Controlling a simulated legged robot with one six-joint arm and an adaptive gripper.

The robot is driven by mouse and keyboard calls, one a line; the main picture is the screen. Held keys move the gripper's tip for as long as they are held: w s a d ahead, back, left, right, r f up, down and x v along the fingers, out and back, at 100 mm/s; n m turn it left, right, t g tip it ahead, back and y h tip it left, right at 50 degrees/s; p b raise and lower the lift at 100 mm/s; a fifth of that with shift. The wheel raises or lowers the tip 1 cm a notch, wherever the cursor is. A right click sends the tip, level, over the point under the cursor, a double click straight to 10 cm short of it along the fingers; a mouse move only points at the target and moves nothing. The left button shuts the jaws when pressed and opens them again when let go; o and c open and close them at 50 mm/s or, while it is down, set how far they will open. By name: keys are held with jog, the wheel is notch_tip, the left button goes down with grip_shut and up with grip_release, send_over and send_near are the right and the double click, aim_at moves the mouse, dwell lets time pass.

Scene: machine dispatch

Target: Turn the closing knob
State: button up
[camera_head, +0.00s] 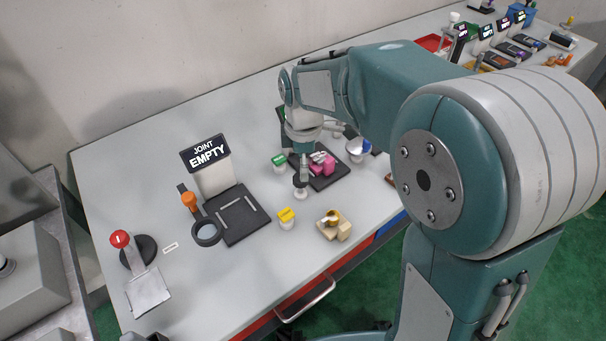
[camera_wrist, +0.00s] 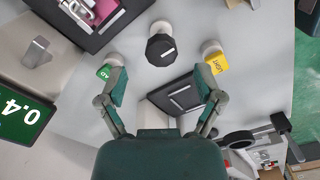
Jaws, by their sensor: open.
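A black many-sided knob (camera_wrist: 161,50) with a white mark on top stands on a pale round base in the wrist view. It is the likeliest closing knob, but I can read no label for closing. In the head view the black knob (camera_head: 300,181) shows just below my gripper (camera_head: 304,163). In the wrist view my gripper (camera_wrist: 161,84) is open, with its fingers spread and nothing between them. The knob appears beyond the fingertips, roughly centred between them, and I see no contact. The gap in depth is hard to tell.
A green-capped button (camera_wrist: 106,71) and a yellow-capped button (camera_wrist: 217,63) flank the knob. A black fixture with a pink part (camera_head: 323,164) lies close behind. The "JOINT EMPTY" sign (camera_head: 206,153) and a red-topped post (camera_head: 120,239) stand left.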

aim_at(297, 177)
jog(key=f, duration=0.2)
jog(key=a+f, duration=0.1)
jog(key=f, duration=0.1)
jog(key=shift+a+f, duration=0.1)
jog(key=shift+a, duration=0.05)
jog(key=shift+d, duration=0.45)
jog(key=shift+a, duration=0.1)
jog(key=c, duration=1.2)
